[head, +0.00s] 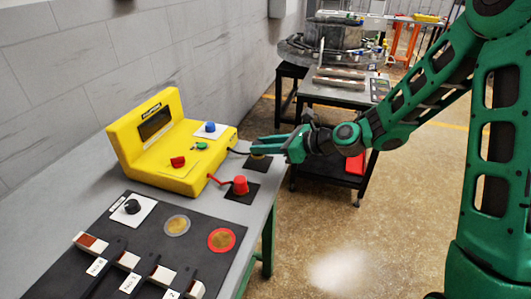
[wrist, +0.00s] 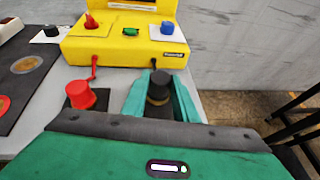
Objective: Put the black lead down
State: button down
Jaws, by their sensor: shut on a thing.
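The black lead (wrist: 160,80) is a dark plug with a brassy band, between the two green fingers of my gripper (wrist: 158,100) in the wrist view. My gripper (head: 268,149) is shut on it at the right end of the yellow meter (head: 165,140). In the head view the fingers mostly hide the plug, and its black cable (head: 238,151) runs to the meter. A black square pad (head: 258,164) lies on the bench just under the gripper. I cannot tell whether the plug touches the pad.
The red lead (head: 240,185) stands upright on another black pad, close in front. A black mat (head: 150,235) carries a black knob (head: 132,206), two round discs and several labelled blocks. The bench's right edge is close to my gripper. A dark cart (head: 345,95) stands behind.

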notch_tip(320, 180, down, 3)
jog(key=shift+r, duration=0.15)
jog(key=c, duration=1.4)
grip_release()
jog(key=v, duration=1.2)
jog(key=shift+s, duration=0.1)
